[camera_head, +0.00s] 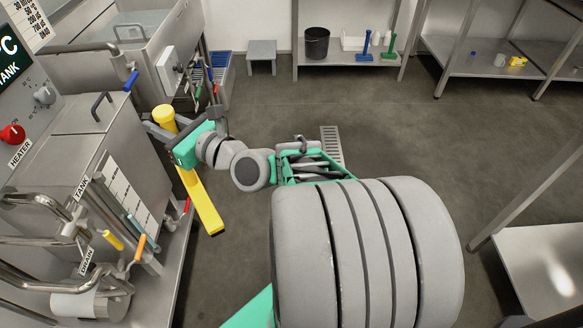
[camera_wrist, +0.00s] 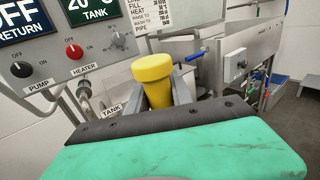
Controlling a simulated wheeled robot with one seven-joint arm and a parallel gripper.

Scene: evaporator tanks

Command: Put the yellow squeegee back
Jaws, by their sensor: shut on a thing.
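The yellow squeegee (camera_head: 190,180) is in my gripper (camera_head: 166,131), left of centre in the head view. Its round yellow handle end is up, and its long yellow part slants down to a wide end above the floor. My gripper is shut on the handle near its top. In the wrist view, the yellow handle end (camera_wrist: 152,68) stands upright between the grey fingers (camera_wrist: 165,95), beyond the green gripper body. The lower part of the squeegee is hidden in the wrist view.
A steel tank (camera_head: 75,135) with pipes and a red knob (camera_head: 12,134) stands close on the left. A steel table (camera_head: 545,265) stands at right. Floor between is clear.

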